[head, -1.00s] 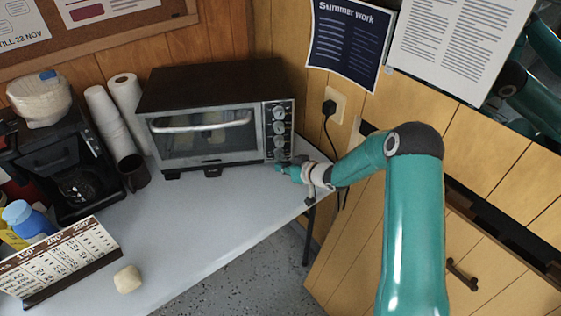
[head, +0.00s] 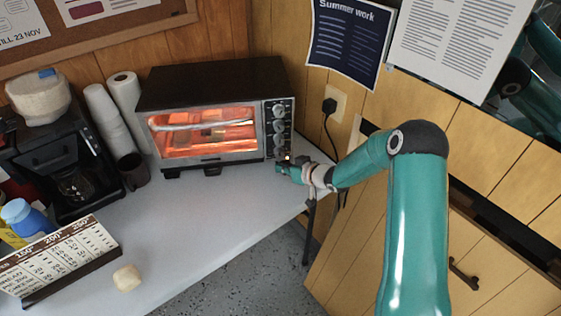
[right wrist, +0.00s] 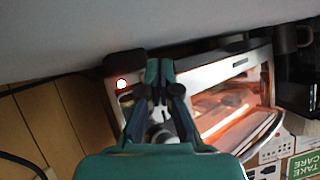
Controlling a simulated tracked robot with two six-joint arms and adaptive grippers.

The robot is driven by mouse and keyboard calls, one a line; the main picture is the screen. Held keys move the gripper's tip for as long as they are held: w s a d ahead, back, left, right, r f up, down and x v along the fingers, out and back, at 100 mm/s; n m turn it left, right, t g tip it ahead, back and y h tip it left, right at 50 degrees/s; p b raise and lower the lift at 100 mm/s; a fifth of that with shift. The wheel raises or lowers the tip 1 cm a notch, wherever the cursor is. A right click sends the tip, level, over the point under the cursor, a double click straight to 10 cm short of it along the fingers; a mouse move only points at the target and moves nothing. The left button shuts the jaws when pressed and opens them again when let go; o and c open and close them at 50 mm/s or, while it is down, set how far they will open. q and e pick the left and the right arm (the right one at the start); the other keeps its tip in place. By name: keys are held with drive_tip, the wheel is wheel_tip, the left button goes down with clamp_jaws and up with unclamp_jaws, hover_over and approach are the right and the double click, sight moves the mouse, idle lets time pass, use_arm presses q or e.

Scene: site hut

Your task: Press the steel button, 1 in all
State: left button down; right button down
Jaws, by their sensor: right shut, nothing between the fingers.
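The toaster oven (head: 213,88) stands on the table against the wall, its window (head: 200,132) glowing orange. Its control panel (head: 279,125) has several knobs down the right side. My right gripper (head: 279,162) is shut and empty at the lower end of this panel. In the right wrist view my shut fingertips (right wrist: 159,66) are in front of the oven's lower edge. A small round bright light (right wrist: 121,84) shows on the panel beside them. I cannot tell whether this is the steel button or a lamp, nor whether the fingers touch the panel. My left gripper is not in view.
A coffee maker (head: 60,150), paper rolls (head: 104,119) and a dark mug (head: 133,171) stand left of the oven. The table's middle (head: 205,220) is clear. A plug and cord (head: 329,106) are on the right wall.

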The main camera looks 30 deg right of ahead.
sight(286, 189)
drive_tip(key=shift+s+a, duration=0.1)
drive_tip(key=shift+s, duration=0.05)
drive_tip(key=shift+s+a+f+b, duration=0.1)
drive_tip(key=shift+s+a+b, duration=0.2)
drive_tip(key=shift+s, duration=0.25)
drive_tip(key=shift+s+a+r+b, duration=0.1)
drive_tip(key=shift+s+a+b, duration=0.1)
drive_tip(key=shift+s+b, duration=0.3)
drive_tip(key=shift+s+a+f+b, duration=0.15)
drive_tip(key=shift+s+a, duration=0.1)
drive_tip(key=shift+s, duration=0.4)
drive_tip(key=shift+s+a, duration=0.25)
drive_tip(key=shift+s, duration=0.3)
